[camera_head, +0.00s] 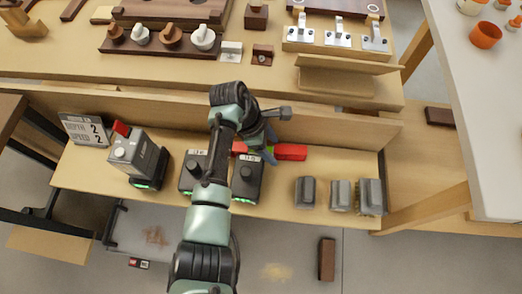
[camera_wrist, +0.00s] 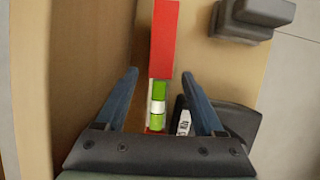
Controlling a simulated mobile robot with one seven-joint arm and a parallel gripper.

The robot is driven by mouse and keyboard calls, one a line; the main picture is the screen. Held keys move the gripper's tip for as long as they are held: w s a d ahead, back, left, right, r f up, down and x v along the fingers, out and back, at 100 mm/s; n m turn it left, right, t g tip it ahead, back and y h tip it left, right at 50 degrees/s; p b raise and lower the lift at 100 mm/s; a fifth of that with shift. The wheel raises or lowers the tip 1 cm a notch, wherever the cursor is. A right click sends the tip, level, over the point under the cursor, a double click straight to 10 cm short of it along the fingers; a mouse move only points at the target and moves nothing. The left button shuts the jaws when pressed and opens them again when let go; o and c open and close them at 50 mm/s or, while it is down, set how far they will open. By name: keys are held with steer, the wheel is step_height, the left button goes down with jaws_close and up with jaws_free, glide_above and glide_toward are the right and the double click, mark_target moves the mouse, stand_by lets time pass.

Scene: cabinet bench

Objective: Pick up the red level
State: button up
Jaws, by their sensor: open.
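The red level (camera_head: 291,152) lies on the lower bench shelf in the head view, partly hidden behind my arm and gripper. In the wrist view the red level (camera_wrist: 163,40) runs lengthwise up the picture, with green vials near its middle. My gripper (camera_head: 270,154) is over the level in the head view. In the wrist view my gripper (camera_wrist: 159,76) is open, with one finger on each side of the level and visible gaps between. I cannot tell how far the fingertips are above the shelf.
Black charger-like boxes (camera_head: 247,180) stand close to the left of the level. Several grey blocks (camera_head: 305,190) stand to its right. A raised wooden ledge (camera_head: 330,129) runs behind it. A dark grey block (camera_wrist: 250,18) shows at the wrist view's upper right.

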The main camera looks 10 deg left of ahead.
steer(key=shift+d+f, duration=0.1)
steer(key=shift+f, duration=0.15)
jaws_close()
steer(key=shift+r, duration=0.15)
